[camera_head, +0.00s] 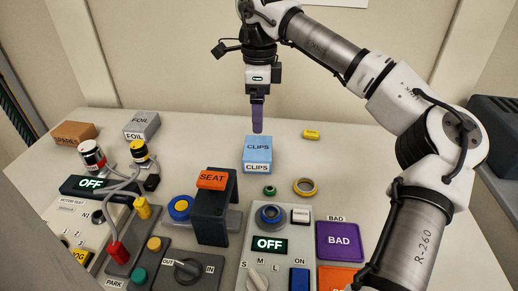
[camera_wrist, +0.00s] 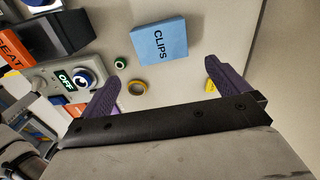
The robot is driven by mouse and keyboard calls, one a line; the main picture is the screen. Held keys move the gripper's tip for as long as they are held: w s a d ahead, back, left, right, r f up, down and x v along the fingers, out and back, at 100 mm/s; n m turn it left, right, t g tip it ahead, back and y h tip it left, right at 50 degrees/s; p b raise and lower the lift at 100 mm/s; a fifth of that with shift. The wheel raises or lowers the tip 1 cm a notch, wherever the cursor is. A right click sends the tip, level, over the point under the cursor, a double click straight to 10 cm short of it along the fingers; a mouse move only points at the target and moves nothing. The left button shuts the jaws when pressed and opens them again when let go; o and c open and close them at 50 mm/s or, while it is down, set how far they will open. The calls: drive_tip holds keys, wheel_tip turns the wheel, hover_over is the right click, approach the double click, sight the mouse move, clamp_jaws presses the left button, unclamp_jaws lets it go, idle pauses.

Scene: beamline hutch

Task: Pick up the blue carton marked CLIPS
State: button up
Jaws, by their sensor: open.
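The blue carton marked CLIPS (camera_head: 257,154) stands on the white table, at the middle of the head view. In the wrist view the same carton (camera_wrist: 158,40) lies at the top centre, beyond the fingertips. My gripper (camera_head: 257,130) points down above the carton in the head view, its purple fingers seen edge-on. In the wrist view my gripper (camera_wrist: 160,88) has its two purple fingers spread wide apart with nothing between them at the tips. The head view does not clearly show the gap between fingertips and carton top.
A green ring (camera_head: 269,190), a yellow ring (camera_head: 304,186) and a small yellow block (camera_head: 311,134) lie near the carton. The black stand with the orange SEAT top (camera_head: 213,180) rises front left. FOIL (camera_head: 142,126) and SPARES (camera_head: 75,134) cartons stand back left.

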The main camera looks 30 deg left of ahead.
sight(258, 147)
wheel_tip(258, 147, down, 7)
drive_tip(key=shift+f, duration=0.1)
drive_tip(key=shift+a+f+p, duration=0.2)
drive_tip(key=shift+f+p, duration=0.15)
drive_tip(key=shift+f, duration=2.4)
drive_tip(key=c, duration=0.7)
